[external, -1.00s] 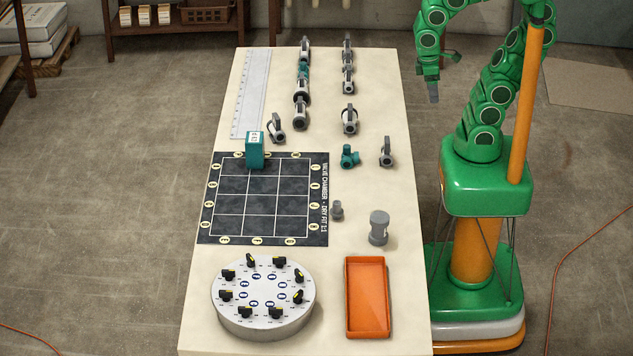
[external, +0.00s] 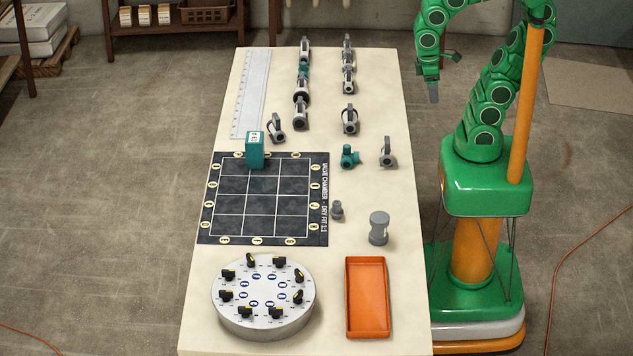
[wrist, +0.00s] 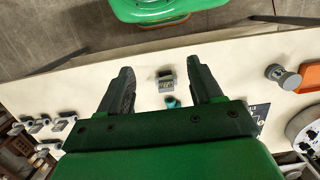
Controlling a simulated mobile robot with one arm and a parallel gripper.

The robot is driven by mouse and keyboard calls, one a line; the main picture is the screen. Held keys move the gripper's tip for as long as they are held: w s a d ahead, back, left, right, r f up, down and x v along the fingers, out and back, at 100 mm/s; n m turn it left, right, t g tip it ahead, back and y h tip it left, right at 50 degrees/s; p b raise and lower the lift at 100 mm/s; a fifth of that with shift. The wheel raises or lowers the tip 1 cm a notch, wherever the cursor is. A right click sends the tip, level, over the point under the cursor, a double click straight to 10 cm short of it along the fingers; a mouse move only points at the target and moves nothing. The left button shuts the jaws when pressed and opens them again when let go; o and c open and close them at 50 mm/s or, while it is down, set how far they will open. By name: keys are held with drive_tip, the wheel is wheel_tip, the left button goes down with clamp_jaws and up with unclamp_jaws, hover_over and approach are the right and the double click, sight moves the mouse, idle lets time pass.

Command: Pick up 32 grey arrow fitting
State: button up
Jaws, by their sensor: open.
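My gripper (external: 433,97) hangs high, just off the table's right edge near the back. Its two fingers (wrist: 160,70) are apart and empty in the wrist view. A small grey fitting (external: 387,152) with an upright dark grey part stands near the table's right edge, a little nearer the camera than my gripper. In the wrist view this grey fitting (wrist: 166,80) shows between the fingers, well below them. A teal fitting (external: 349,157) stands just left of it. Several similar grey fittings (external: 349,120) stand further back. I cannot read any number or arrow on them.
A dark grid mat (external: 262,220) with a teal block (external: 255,150) lies at mid-table. A round dial base (external: 262,325), an orange tray (external: 367,332) and a grey capped cylinder (external: 379,228) stand towards the front. A ruler (external: 250,95) lies at the back left.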

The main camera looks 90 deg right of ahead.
drive_tip(key=o, duration=0.5)
drive_tip(key=shift+c, duration=0.2)
